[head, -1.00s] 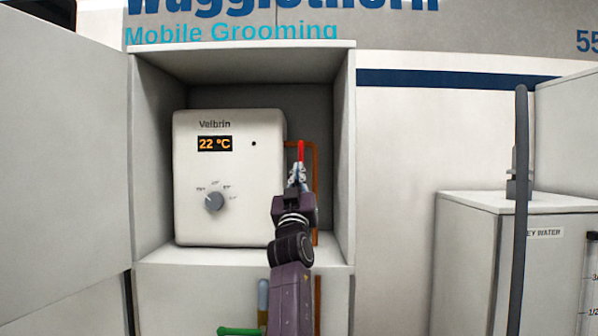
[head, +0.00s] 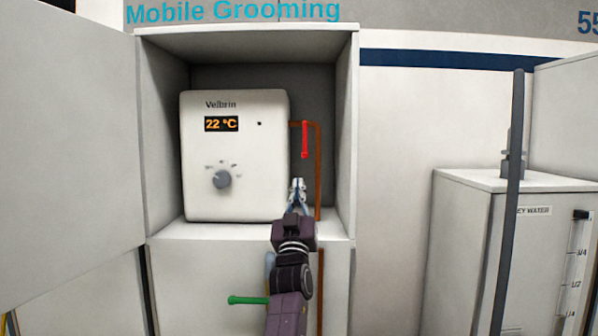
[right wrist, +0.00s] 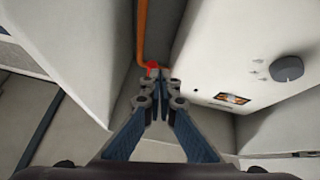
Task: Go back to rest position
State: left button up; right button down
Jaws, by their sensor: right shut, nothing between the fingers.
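My right gripper (head: 297,184) is shut and empty in the head view, in front of the copper pipe and a little below the red valve handle (head: 305,139). The handle hangs straight down and stands clear of the fingers there. In the right wrist view the closed fingertips (right wrist: 161,82) point toward the red handle (right wrist: 152,68), which shows just past them. The white Velbrin heater (head: 236,156) is to the left of the gripper and reads 22 °C, with a grey dial on its front. My left gripper is not in view.
An open cabinet (head: 346,130) surrounds the heater, its wall close on the right. A wide door panel (head: 70,160) stands at the left. A green handle (head: 248,300) is low beside my arm. A grey post (head: 510,200) and a grey water tank (head: 465,250) stand at the right.

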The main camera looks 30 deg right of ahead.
jog(key=shift+s+a+f, duration=0.1)
jog(key=shift+s+f, duration=0.05)
jog(key=shift+f, duration=0.3)
